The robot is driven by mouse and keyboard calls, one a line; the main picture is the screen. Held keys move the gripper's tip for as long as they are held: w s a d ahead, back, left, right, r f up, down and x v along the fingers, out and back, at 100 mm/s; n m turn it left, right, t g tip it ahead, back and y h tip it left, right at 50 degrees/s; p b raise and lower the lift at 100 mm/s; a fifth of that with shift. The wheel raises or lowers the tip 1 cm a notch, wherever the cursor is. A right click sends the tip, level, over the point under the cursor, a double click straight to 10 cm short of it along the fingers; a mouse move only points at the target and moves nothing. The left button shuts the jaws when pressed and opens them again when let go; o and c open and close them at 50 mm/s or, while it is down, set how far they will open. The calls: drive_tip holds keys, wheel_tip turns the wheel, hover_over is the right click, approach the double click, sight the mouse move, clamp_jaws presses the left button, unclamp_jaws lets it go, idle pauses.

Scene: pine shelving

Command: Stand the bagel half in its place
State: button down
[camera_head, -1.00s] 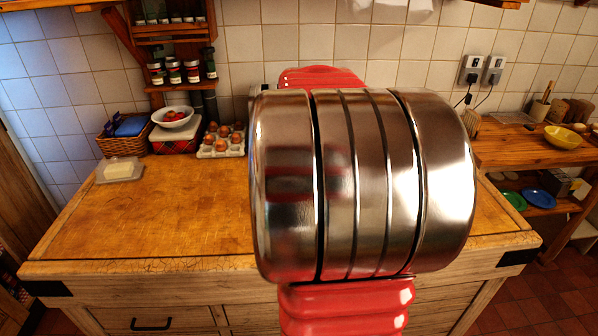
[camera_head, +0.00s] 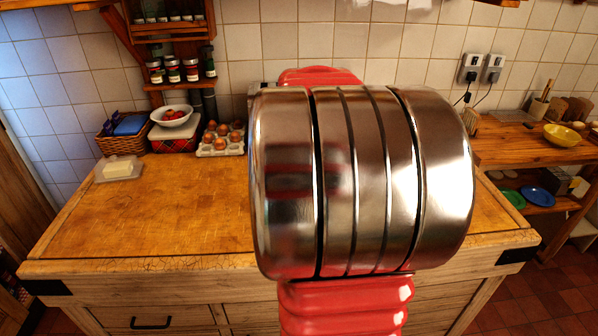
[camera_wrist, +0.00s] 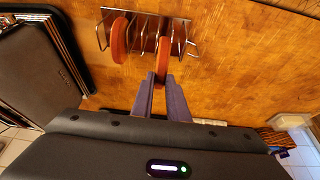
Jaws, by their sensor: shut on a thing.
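In the wrist view, my gripper (camera_wrist: 160,84) is shut on an orange-brown bagel half (camera_wrist: 163,58), seen nearly edge-on and upright. The held half is at a wire rack (camera_wrist: 191,42) on the wooden worktop, among its right-hand wires. I cannot tell whether it touches the rack's base. Another similar round half (camera_wrist: 118,40) stands upright at the left part of the rack. In the head view, my own arm hides the gripper, the rack and both halves.
A butter dish (camera_head: 119,168) is at the worktop's left. A basket (camera_head: 123,135), a bowl (camera_head: 172,116) and an egg tray (camera_head: 221,140) stand at the back. A dark object with shiny rims (camera_wrist: 45,70), unclear in kind, is left of the rack. The worktop's left front is clear.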

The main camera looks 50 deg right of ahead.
drive_tip(key=shift+f, duration=1.35)
drive_tip(key=c, duration=1.6)
unclamp_jaws()
drive_tip(key=shift+c, duration=0.2)
drive_tip(key=shift+o, duration=0.6)
drive_tip(key=o, duration=0.4)
drive_tip(key=shift+c, duration=0.2)
drive_tip(key=shift+r, duration=0.1)
drive_tip(key=shift+r, duration=3.9)
